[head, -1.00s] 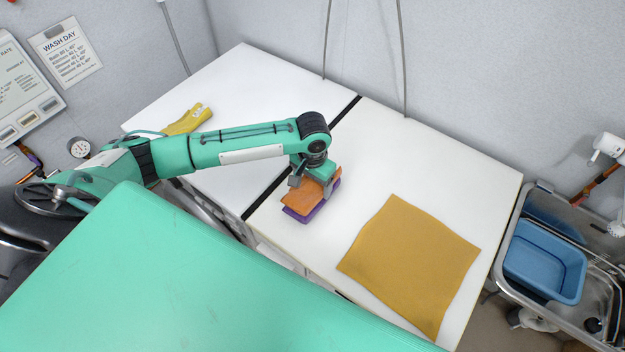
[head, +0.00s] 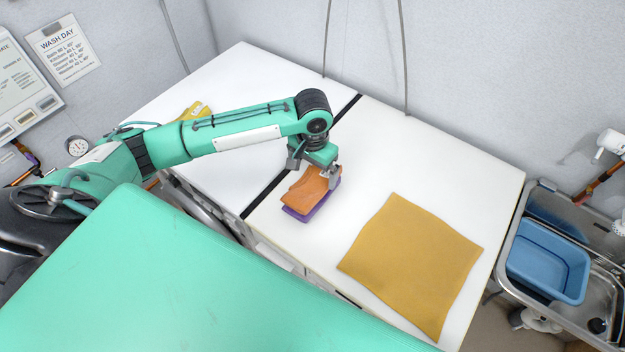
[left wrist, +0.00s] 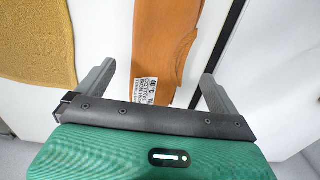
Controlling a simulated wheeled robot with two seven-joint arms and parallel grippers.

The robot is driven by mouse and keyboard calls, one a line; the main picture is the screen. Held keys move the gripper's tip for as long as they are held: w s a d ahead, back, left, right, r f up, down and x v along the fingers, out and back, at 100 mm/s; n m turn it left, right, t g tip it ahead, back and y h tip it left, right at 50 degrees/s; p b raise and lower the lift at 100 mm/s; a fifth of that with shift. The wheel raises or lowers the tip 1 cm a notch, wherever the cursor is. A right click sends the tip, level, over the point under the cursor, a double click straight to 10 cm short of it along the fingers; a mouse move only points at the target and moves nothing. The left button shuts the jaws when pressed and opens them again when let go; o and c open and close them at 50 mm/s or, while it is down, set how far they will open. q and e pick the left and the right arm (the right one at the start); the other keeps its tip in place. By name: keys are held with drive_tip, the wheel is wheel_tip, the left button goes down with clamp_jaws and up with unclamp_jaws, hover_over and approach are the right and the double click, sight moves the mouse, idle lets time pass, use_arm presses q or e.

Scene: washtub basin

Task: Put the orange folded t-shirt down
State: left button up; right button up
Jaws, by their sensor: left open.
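The orange folded t-shirt (head: 308,185) lies on top of a purple folded piece (head: 318,209) on the white worktop. In the left wrist view the orange t-shirt (left wrist: 165,45) shows a white printed label at its near end. My left gripper (head: 316,173) is open just above the t-shirt. In the left wrist view its two fingers (left wrist: 155,88) stand apart on either side of the t-shirt, with gaps between cloth and fingers. The right gripper is not in view.
A mustard cloth (head: 411,262) lies flat to the right on the white worktop (head: 440,160). A yellow item (head: 196,111) lies behind my left arm. A blue basin (head: 546,262) sits in the metal sink at the far right. The worktop behind the stack is clear.

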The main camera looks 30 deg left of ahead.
sight(312, 179)
use_arm(q)
wheel_tip(312, 179, up, 7)
drive_tip(key=b, duration=0.1)
idle(0.6)
